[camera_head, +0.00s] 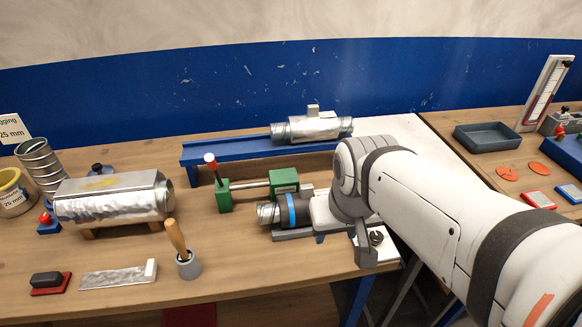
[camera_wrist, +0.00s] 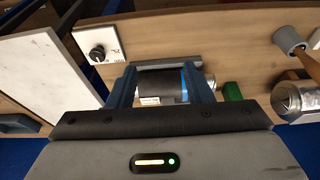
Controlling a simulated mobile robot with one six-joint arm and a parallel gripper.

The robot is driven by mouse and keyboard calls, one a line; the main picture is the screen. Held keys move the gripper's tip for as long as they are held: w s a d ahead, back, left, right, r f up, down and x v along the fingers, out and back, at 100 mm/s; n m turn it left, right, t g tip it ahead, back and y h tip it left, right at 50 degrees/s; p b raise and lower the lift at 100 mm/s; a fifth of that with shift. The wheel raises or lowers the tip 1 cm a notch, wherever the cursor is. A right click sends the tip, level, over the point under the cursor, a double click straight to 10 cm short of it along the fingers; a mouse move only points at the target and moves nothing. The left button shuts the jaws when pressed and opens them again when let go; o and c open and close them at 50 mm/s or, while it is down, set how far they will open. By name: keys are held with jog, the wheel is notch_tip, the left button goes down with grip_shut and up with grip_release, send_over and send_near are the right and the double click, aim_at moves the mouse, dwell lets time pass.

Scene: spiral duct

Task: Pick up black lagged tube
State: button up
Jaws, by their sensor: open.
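The black lagged tube (camera_head: 305,209) lies level near the table's right front, a blue band around it and a bare spiral metal end on its left. In the wrist view the tube (camera_wrist: 160,86) lies between the two fingers of my gripper (camera_wrist: 161,84), blue band near the right finger. My gripper is open, one finger towards each end of the tube. I cannot tell whether they touch it. In the head view my arm hides the tube's right part.
A green clamp (camera_head: 284,181) with a rod stands just behind the tube. A foil-wrapped duct (camera_head: 110,198) lies to the left, and a brush in a grey cup (camera_head: 189,266) stands in front of it. A blue rail (camera_head: 225,151) with a foil-wrapped piece is at the back.

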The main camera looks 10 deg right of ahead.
aim_at(307, 187)
jog(key=shift+o, duration=0.9)
jog(key=w+t, duration=0.1)
jog(key=w, duration=1.6)
jog(key=shift+w+a+p, duration=0.25)
jog(key=shift+a+p, duration=0.05)
jog(key=shift+p+x, duration=0.8)
jog(key=shift+x, duration=3.25)
jog(key=shift+c, duration=0.3)
jog(key=shift+r, duration=0.1)
grip_shut()
jog(key=shift+w, duration=0.1)
